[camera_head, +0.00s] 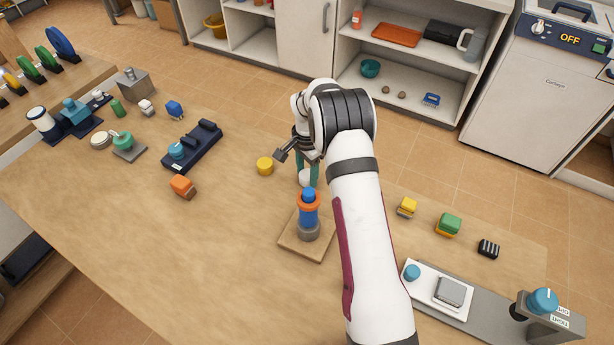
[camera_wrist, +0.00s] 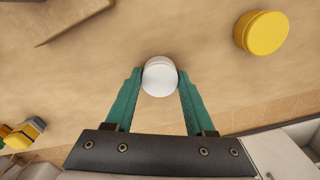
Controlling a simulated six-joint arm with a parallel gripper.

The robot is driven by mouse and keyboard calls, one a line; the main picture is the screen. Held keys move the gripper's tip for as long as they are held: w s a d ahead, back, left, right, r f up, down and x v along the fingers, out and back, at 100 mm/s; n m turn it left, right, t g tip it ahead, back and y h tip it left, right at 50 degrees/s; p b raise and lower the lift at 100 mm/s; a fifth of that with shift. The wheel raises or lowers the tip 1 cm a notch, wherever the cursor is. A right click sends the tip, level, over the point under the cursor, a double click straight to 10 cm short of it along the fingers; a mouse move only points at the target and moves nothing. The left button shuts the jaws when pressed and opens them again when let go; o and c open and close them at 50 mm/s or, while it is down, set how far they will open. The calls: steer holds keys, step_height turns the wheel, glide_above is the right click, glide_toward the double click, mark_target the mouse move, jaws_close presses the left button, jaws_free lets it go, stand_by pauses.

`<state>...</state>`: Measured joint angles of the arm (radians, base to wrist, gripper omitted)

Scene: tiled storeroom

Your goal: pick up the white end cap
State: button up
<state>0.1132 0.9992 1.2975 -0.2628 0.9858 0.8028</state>
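The white end cap (camera_wrist: 159,77) is a short round piece between the tips of my two teal fingers in the wrist view. The fingertips touch it on both sides, so my gripper (camera_wrist: 160,82) appears shut on it. In the head view the cap (camera_head: 305,178) shows as a small white shape low between the fingers of my gripper (camera_head: 307,174), behind the orange and blue stack. I cannot tell whether it rests on the table or is just above it.
A yellow round cap (camera_head: 264,166) lies to the left of my gripper; it also shows in the wrist view (camera_wrist: 262,33). A stack of blue and orange parts (camera_head: 308,215) stands on a wooden board (camera_head: 291,246) in front. Yellow (camera_head: 408,206) and green (camera_head: 449,223) blocks lie right.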

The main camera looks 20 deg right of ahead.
steer(key=c, duration=0.7)
steer(key=shift+c, duration=0.2)
